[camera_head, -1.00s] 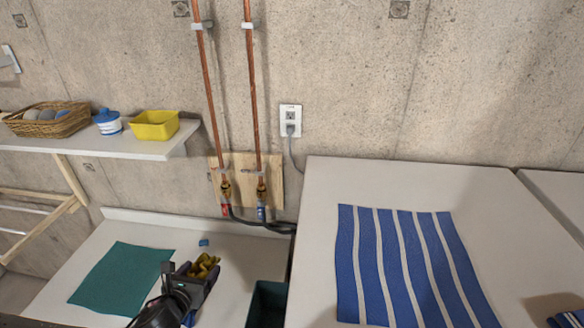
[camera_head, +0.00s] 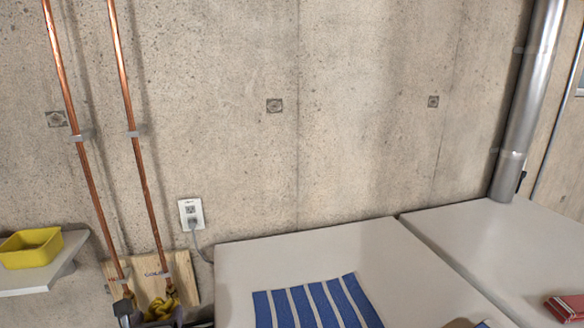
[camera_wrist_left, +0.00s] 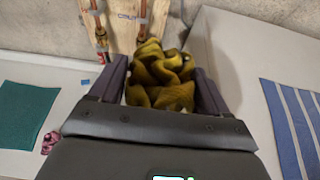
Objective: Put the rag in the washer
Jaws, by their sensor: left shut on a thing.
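The rag is a crumpled mustard-yellow cloth (camera_wrist_left: 160,80). My left gripper (camera_wrist_left: 162,88) is shut on it, with dark fingers on either side. In the head view the rag (camera_head: 161,307) and left gripper (camera_head: 150,313) show at the bottom edge, in front of the wooden board, partly cut off. Two white appliance tops stand side by side to the right, a left one (camera_head: 240,262) and a right one (camera_head: 480,240). Their fronts and any door are out of view, so I cannot tell which is the washer. My right gripper is not in view.
A blue-and-white striped cloth (camera_head: 315,304) lies on the left white top; a red folded cloth (camera_head: 567,308) is on the right one. Copper pipes (camera_head: 135,125) run down the wall. A yellow bin (camera_head: 30,248) sits on a shelf. A teal cloth (camera_wrist_left: 25,115) lies on the counter.

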